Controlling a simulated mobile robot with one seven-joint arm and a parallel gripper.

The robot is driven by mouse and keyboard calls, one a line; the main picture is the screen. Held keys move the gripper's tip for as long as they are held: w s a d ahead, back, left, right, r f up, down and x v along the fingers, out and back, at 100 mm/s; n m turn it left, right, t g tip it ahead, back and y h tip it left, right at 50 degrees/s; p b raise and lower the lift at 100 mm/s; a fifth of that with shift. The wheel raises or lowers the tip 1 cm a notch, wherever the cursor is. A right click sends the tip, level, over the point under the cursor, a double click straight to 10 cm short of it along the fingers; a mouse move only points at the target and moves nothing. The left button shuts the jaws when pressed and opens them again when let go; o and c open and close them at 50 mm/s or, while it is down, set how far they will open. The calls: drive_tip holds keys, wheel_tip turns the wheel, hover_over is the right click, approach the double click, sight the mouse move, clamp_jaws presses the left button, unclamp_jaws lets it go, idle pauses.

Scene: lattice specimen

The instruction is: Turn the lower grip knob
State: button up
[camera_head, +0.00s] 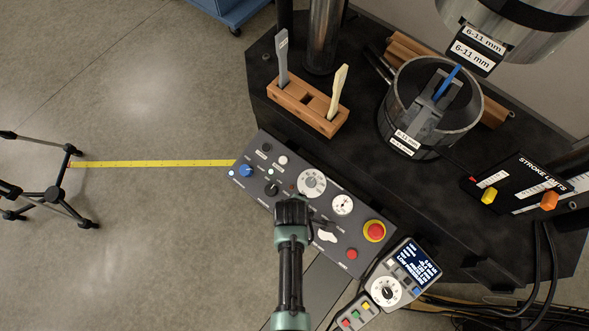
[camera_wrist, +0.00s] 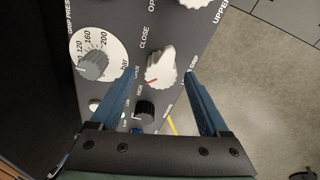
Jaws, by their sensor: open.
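The lower grip knob (camera_wrist: 161,68) is a white knob with a red pointer mark, on the dark grey control panel, with "CLOSE" printed beside it. In the wrist view it shows between the tips of my gripper (camera_wrist: 160,76), which is open, one blue finger on each side. I see no contact, and the depth between tips and knob is hard to tell. In the head view my gripper (camera_head: 293,208) is over the panel (camera_head: 350,262) and hides this knob.
Close by are the grip pressure dial (camera_wrist: 93,62), a black knob (camera_wrist: 145,110) and another white knob (camera_head: 327,236). A red emergency stop (camera_head: 374,231) and a handheld controller (camera_head: 402,273) lie to the right. A wooden tool block (camera_head: 300,105) stands behind the panel.

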drive_tip(key=v, duration=1.1)
drive_tip(key=shift+r, duration=0.25)
drive_tip(key=shift+s, duration=0.15)
drive_tip(key=w+r+m+t, duration=0.4)
drive_tip(key=w+r+t, duration=0.3)
drive_tip(key=w+r, duration=0.95)
drive_tip(key=w+r+m+t+b, duration=0.1)
drive_tip(key=w+r+t, duration=0.2)
drive_tip(key=r, duration=0.7)
drive_tip(key=w+r+m+t+b, duration=0.1)
drive_tip(key=w+r+m+t, duration=0.1)
drive_tip(key=r, duration=0.7)
wheel_tip(320, 180, up, 19)
drive_tip(key=s+m+t, duration=0.3)
drive_tip(key=t, duration=0.3)
drive_tip(key=s+r+m+t, duration=0.1)
drive_tip(key=s+r+t, duration=0.2)
drive_tip(key=s+r, duration=0.2)
drive_tip(key=s+d+r+m+t+b, duration=0.1)
drive_tip(key=s+r, duration=0.4)
drive_tip(key=r, duration=0.6)
drive_tip(key=shift+s+m+t, duration=0.35)
drive_tip(key=shift+m+t, duration=0.35)
drive_tip(key=shift+t, duration=0.5)
